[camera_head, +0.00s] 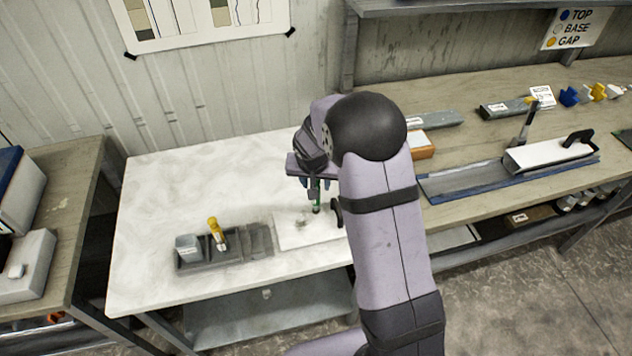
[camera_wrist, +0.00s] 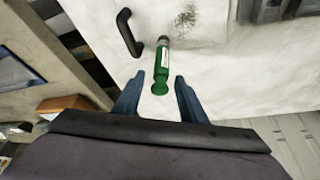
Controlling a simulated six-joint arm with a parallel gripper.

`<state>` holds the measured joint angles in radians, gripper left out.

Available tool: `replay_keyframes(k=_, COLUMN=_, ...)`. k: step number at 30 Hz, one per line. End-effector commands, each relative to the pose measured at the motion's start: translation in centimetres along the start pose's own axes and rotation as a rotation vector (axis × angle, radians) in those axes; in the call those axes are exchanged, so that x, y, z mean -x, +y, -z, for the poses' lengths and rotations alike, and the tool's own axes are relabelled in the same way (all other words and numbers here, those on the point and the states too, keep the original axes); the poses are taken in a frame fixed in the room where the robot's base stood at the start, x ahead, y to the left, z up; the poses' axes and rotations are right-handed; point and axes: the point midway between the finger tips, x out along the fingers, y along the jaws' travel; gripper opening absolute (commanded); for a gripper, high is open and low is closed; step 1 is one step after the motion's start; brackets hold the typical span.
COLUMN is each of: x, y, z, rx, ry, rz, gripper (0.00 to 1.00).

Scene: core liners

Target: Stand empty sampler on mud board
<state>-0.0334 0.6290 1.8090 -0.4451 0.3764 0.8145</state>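The green sampler (camera_head: 317,196) has a pale label and a dark lower tip. It looks upright, with its tip at the far part of the white mud board (camera_head: 290,238); it also shows in the wrist view (camera_wrist: 160,72). The board has a dark mud smear and a black handle (camera_wrist: 128,32). My gripper (camera_head: 315,184) is just above the board. In the wrist view its two blue fingers (camera_wrist: 159,82) stand apart on either side of the sampler's upper end, with gaps visible on both sides. Exact contact of the tip is hard to tell.
A dark tray (camera_head: 225,249) left of the board holds a grey block (camera_head: 187,247) and a yellow-topped tool (camera_head: 216,234). An orange-brown box (camera_head: 420,145) and a long blue-edged tray (camera_head: 462,186) lie on the right bench. The pale table's left part is clear.

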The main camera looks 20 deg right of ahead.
Motion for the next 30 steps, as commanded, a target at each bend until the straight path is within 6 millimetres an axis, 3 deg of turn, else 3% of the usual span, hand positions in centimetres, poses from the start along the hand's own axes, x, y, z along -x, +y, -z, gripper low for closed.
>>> replay_keyframes(k=11, x=1.3, y=-0.1, z=0.2, rx=-0.001, ry=0.003, rz=0.001, gripper=0.38)
replay_keyframes(k=30, x=10.5, y=-0.1, z=0.1, rx=0.000, ry=0.003, rz=0.002, gripper=0.38)
